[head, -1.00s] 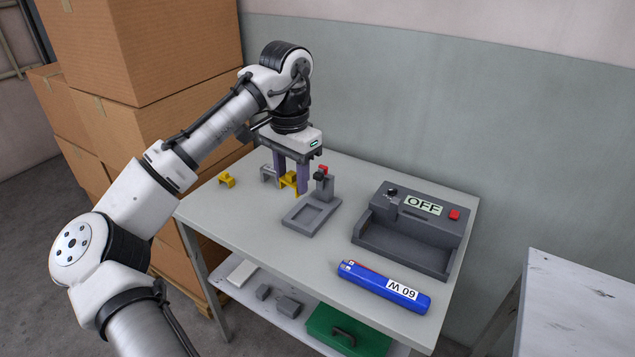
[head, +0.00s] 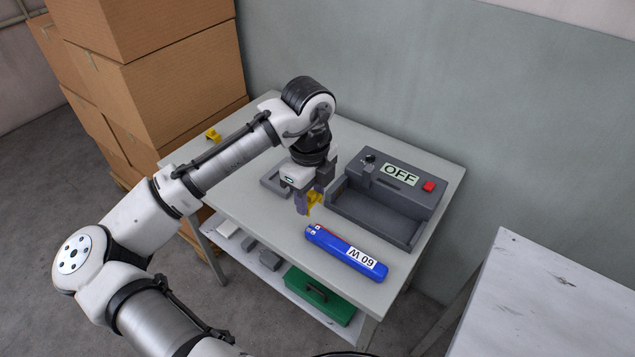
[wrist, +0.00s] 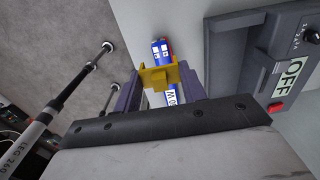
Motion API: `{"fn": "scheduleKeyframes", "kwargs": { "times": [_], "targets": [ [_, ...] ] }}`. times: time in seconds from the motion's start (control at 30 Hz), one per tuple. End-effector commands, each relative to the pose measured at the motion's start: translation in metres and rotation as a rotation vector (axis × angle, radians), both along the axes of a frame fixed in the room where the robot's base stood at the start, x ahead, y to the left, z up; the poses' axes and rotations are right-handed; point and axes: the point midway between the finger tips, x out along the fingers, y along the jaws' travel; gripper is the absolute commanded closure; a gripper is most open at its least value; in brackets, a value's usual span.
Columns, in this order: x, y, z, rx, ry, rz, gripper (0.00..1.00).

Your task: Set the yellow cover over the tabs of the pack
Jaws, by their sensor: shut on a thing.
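The blue pack (head: 346,253), marked "60 W", lies on the table near its front edge. The end with its tabs (head: 312,229) points left, toward my gripper. My gripper (head: 310,207) is shut on the yellow cover (head: 315,199) and holds it above the table, just behind the tab end of the pack. In the wrist view the yellow cover (wrist: 159,76) sits between the two purple fingers. The pack (wrist: 162,52) shows beyond and below it, its end face with two pale squares in sight. The cover and the pack appear apart.
A grey housing (head: 345,200) with an OFF label and a red button stands behind the pack. Another yellow piece (head: 213,134) lies at the far left. A green case (head: 318,296) is on the lower shelf.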

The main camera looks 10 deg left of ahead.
Motion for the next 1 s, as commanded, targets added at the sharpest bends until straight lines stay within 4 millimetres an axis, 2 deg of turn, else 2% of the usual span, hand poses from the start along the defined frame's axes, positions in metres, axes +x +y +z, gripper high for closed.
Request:
{"fn": "scheduleKeyframes", "kwargs": {
  "times": [0.4, 1.0],
  "targets": [
    [0.000, -0.001, 0.001, -0.003, -0.001, -0.001, 0.75],
    [0.000, -0.001, -0.055, -0.001, -0.001, -0.001, 0.75]
  ]
}}
